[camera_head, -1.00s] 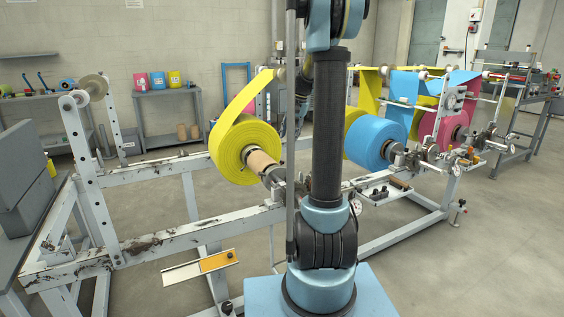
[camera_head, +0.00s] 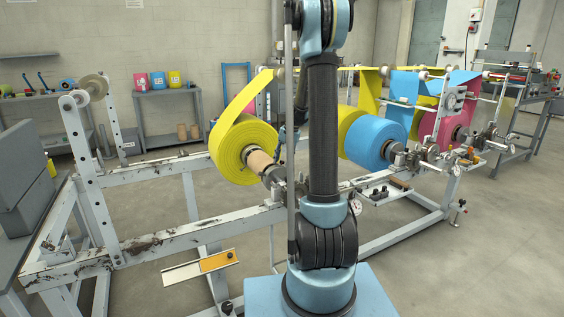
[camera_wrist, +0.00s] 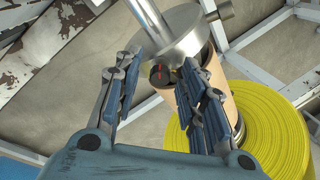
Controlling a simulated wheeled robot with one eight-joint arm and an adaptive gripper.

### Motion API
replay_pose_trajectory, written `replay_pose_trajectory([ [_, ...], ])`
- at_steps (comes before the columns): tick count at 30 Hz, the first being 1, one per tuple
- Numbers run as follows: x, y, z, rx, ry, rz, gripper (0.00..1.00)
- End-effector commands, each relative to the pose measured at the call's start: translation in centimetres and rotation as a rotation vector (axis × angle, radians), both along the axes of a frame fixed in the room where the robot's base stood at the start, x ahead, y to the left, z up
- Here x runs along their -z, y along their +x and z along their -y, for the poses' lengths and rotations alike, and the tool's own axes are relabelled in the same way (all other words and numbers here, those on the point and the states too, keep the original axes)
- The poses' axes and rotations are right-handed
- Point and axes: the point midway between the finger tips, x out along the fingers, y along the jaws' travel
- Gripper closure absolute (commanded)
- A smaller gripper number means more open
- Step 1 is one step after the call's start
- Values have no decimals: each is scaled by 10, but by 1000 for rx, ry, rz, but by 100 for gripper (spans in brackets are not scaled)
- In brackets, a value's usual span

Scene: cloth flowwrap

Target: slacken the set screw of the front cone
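The front cone (camera_wrist: 188,32) shows in the wrist view as a grey metal collar on a steel shaft (camera_wrist: 148,18), against the cardboard core (camera_wrist: 217,75) of the yellow roll (camera_wrist: 272,120). A small dark round screw head with a red mark (camera_wrist: 160,74) sits at the cone's lower edge; I take it for the set screw. My gripper (camera_wrist: 158,63) is open, with one finger to the left of the screw head and one close to its right. I cannot tell whether either finger touches it. In the head view, the yellow roll (camera_head: 242,150) shows, but my arm hides the gripper.
The white frame rail (camera_head: 155,240) runs below the yellow roll. A blue roll (camera_head: 376,138) and a pink roll (camera_head: 447,128) stand to the right on their own shafts. Open floor lies at the front right.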

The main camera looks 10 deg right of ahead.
Motion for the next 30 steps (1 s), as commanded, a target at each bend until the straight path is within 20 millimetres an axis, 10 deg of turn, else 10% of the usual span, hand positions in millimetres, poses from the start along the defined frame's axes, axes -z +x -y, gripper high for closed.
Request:
replay_pose_trajectory([
  [6,0,0,0,0,0,0,65],
  [11,0,0,0,0,0,0,100],
  [30,1,-1,2,-274,32,95,100],
])
